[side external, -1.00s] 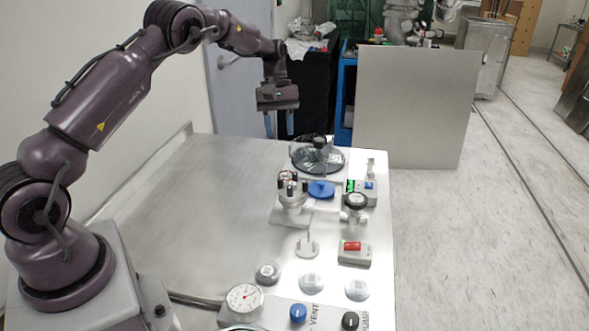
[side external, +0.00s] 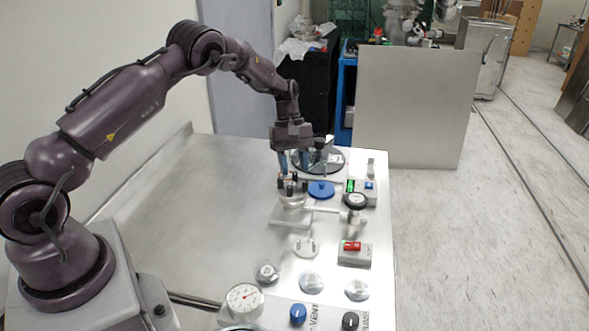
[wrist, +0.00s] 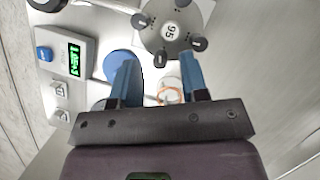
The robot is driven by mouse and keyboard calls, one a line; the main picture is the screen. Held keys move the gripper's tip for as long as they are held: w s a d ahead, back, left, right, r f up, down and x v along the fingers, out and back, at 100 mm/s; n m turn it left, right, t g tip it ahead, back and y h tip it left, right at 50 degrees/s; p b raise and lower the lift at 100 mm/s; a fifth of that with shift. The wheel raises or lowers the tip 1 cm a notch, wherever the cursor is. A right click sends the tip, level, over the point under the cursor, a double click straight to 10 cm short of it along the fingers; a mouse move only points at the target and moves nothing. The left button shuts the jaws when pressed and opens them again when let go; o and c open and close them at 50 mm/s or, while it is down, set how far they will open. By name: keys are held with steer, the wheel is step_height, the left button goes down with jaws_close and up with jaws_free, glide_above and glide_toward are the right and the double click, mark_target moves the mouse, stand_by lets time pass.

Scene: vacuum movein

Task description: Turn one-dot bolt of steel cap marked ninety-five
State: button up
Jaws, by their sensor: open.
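The steel cap (wrist: 183,13) with a white label reading 95 shows at the top of the wrist view, with dark bolts around its rim. One bolt (wrist: 199,44) sits at its lower right and another (wrist: 141,20) at its left. Dot marks on the bolts are too small to tell apart. In the side view the cap's steel fitting (side external: 291,201) stands upright on the table, its top partly hidden. My gripper (side external: 296,168) is open and empty, pointing down just above the cap and slightly behind it. In the wrist view its blue fingers (wrist: 160,58) lie apart, below the cap.
A blue disc (side external: 321,188) and a box with a green display (side external: 360,188) are right of the fitting. A dark round plate (side external: 332,164) lies behind. A red-switch box (side external: 353,254) and a dial gauge (side external: 244,297) are nearer the front. The table's left side is clear.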

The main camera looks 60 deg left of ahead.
steer(key=shift+s+d+f, duration=0.1)
steer(key=shift+d+f, duration=0.15)
steer(key=shift+f, duration=0.35)
jaws_close()
steer(key=shift+m+g, duration=0.3)
steer(key=shift+m, duration=0.6)
jaws_free()
steer(key=shift+r, duration=0.1)
steer(key=v, duration=1.2)
steer(key=shift+r, duration=0.45)
